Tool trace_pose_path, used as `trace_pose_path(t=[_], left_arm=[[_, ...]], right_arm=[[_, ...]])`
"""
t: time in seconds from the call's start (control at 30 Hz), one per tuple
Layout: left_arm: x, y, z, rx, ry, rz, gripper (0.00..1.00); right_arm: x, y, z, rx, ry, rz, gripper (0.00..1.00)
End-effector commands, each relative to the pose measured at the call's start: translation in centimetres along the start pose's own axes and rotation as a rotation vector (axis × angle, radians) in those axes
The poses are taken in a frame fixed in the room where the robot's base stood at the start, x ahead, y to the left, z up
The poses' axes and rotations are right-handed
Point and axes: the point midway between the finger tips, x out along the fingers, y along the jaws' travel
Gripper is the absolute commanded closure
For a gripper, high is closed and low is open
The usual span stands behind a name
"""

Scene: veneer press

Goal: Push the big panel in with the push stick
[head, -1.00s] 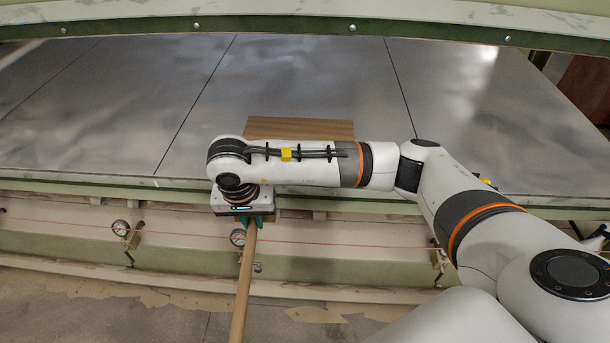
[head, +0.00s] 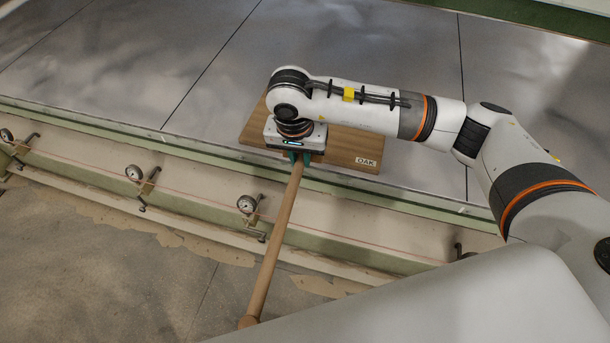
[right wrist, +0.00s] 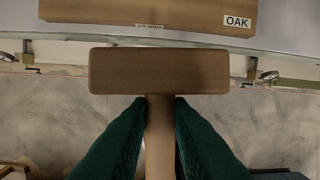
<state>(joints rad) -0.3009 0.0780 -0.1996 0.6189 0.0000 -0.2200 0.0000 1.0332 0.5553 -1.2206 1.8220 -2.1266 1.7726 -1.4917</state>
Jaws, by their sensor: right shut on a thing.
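The big panel is a brown wooden board (head: 352,146) with an OAK label, lying flat near the front edge of the metal press plate. It also shows at the top of the right wrist view (right wrist: 140,11). My right gripper (head: 299,158) is shut on the wooden push stick (head: 272,248), whose shaft slants down toward the floor. In the right wrist view, the stick's wide crosspiece (right wrist: 158,71) lies ahead of the green fingers (right wrist: 162,101), with a narrow visible gap to the panel. In the head view my arm hides the crosspiece and part of the panel. My left gripper is not in view.
The grey plate (head: 330,45) has dark seams and is clear around the panel. Its green front edge (head: 110,127) runs across the view. Below it, several round gauges (head: 246,204) on brackets and a thin red line line the press front.

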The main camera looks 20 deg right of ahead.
Motion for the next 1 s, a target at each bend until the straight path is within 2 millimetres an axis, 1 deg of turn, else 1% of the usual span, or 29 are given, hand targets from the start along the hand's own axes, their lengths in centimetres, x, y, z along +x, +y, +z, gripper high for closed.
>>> trace_pose_path(t=[0.03, 0.13, 0.33, 0.5, 0.6, 0.77, 0.87, 1.0], left_arm=[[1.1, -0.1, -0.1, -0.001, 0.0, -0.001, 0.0], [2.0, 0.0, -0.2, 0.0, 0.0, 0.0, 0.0], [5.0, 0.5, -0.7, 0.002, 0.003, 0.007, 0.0], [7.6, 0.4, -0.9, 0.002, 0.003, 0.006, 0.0], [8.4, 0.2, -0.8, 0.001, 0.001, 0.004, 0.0], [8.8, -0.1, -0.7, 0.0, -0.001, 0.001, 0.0], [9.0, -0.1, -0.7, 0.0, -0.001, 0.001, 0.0], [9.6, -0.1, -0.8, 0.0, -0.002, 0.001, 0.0]], right_arm=[[1.0, 0.1, -0.1, -0.001, 0.0, 0.002, 1.0], [1.9, 0.1, -0.3, -0.001, 0.0, 0.002, 1.0], [4.9, 0.3, -0.7, -0.001, 0.0, 0.002, 1.0], [7.5, 0.4, -1.0, 0.0, 0.0, 0.002, 1.0], [8.3, 0.4, -1.1, 0.0, -0.001, 0.002, 1.0], [8.8, 0.4, -0.9, 0.001, 0.0, 0.002, 1.0], [9.4, 0.4, -0.6, 0.001, 0.0, 0.001, 1.0], [10.8, 0.5, 0.2, 0.002, 0.001, 0.002, 1.0]])
